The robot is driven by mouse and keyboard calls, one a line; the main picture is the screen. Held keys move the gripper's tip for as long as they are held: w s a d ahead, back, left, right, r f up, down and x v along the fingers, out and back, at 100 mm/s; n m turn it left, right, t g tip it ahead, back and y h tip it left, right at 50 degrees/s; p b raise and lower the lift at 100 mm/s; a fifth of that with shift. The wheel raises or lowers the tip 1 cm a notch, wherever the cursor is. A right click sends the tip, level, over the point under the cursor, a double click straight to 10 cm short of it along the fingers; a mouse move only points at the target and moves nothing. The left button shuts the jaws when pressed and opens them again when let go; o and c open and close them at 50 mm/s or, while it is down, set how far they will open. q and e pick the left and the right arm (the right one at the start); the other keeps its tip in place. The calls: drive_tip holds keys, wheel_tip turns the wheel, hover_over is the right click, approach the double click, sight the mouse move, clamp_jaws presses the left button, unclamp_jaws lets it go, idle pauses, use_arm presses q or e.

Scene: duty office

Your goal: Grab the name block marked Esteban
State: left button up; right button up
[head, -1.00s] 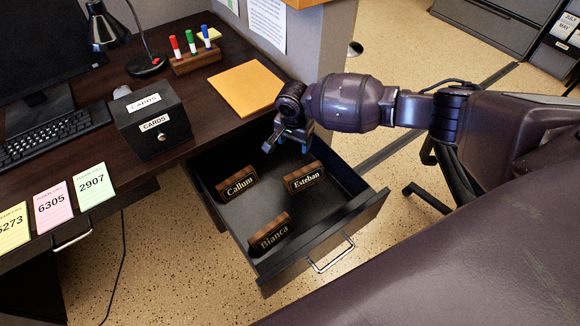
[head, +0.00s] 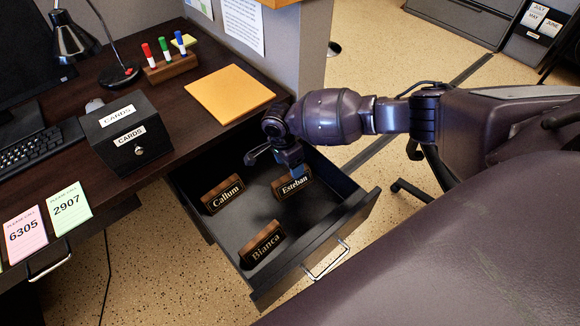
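The Esteban name block (head: 295,186) is dark wood with a black front plate and white lettering. It stands in the open drawer (head: 318,247), on the right side toward the back. My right gripper (head: 274,163) is open just above and behind it, with one finger out to the left and the other close over the block's top. The gripper hides part of the block's top; I cannot tell whether they touch. The Callum block (head: 223,195) stands to the left and the Bianca block (head: 263,244) nearer the drawer front. My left gripper is out of view.
The drawer walls surround the blocks, with bare floor between them. On the desk (head: 180,120) above are a black cards box (head: 127,137), an orange sheet (head: 228,92) and a marker holder (head: 170,67). A grey partition (head: 300,60) rises behind the drawer.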

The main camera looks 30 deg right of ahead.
sight(293, 182)
drive_tip(key=shift+f, duration=0.2)
drive_tip(key=f+b, duration=0.1)
drive_tip(key=f, duration=0.1)
drive_tip(key=s+f+b, duration=0.1)
drive_tip(key=f, duration=0.1)
drive_tip(key=shift+s+a+f, duration=0.1)
drive_tip(key=shift+f, duration=0.3)
drive_tip(key=shift+r, duration=0.15)
drive_tip(key=shift+c, duration=0.3)
drive_tip(key=c, duration=1)
drive_tip(key=shift+c, duration=0.2)
